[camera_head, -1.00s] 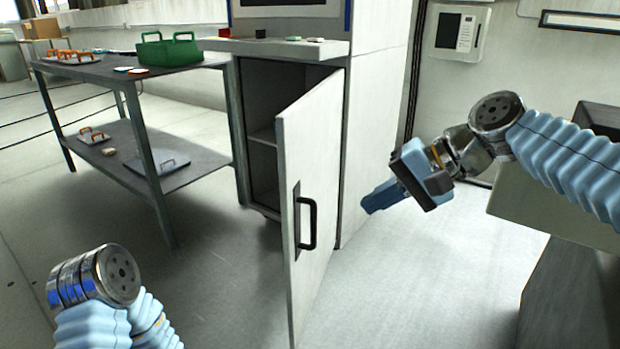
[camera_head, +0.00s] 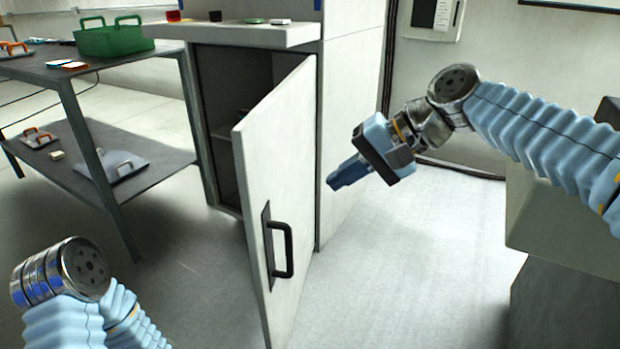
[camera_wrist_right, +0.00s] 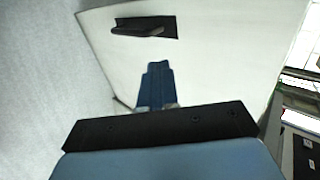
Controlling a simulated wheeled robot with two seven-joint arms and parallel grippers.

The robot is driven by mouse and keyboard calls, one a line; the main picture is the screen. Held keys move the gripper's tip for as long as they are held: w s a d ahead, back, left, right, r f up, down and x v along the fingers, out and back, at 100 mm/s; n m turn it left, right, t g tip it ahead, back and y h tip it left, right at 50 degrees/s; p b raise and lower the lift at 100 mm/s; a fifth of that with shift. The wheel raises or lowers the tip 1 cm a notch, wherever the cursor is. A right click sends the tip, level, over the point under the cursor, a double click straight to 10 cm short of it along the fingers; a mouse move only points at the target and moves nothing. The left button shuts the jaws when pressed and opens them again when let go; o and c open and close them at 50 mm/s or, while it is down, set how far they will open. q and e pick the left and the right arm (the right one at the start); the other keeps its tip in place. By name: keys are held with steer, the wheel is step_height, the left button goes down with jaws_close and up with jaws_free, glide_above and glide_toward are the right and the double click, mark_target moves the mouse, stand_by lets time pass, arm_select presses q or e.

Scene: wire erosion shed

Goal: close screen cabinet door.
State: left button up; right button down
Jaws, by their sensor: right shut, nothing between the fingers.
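The screen cabinet (camera_head: 335,110) stands in the middle of the head view with its lower compartment open. Its white door (camera_head: 285,165) is swung well out toward me, hinged on the right side of the opening. A black bar handle (camera_head: 281,250) sits on the door's outer face, and it also shows in the right wrist view (camera_wrist_right: 145,27). My right gripper (camera_head: 347,174) is shut and empty, to the right of the door and apart from it. In the right wrist view the shut fingers (camera_wrist_right: 156,85) point toward the door face (camera_wrist_right: 220,60). My left arm shows at the lower left, its gripper out of frame.
A grey two-level table (camera_head: 100,80) stands left of the cabinet, with a green crate (camera_head: 113,42) on top and trays below. A cabinet ledge (camera_head: 235,35) holds small items. A grey block (camera_head: 560,215) is at right. Floor before the door is clear.

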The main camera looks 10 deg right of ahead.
mark_target(266, 208)
steer(key=x, duration=0.3)
steer(key=a+r+x, duration=0.1)
steer(key=x, duration=0.3)
steer(key=b+x, duration=0.1)
steer(key=x, duration=0.3)
steer(key=shift+w+a+r, duration=0.1)
steer(key=shift+w+a, duration=0.05)
steer(key=shift+a, duration=0.2)
steer(key=shift+w+a, duration=0.15)
steer(key=shift+a, duration=0.3)
steer(key=shift+a, duration=0.1)
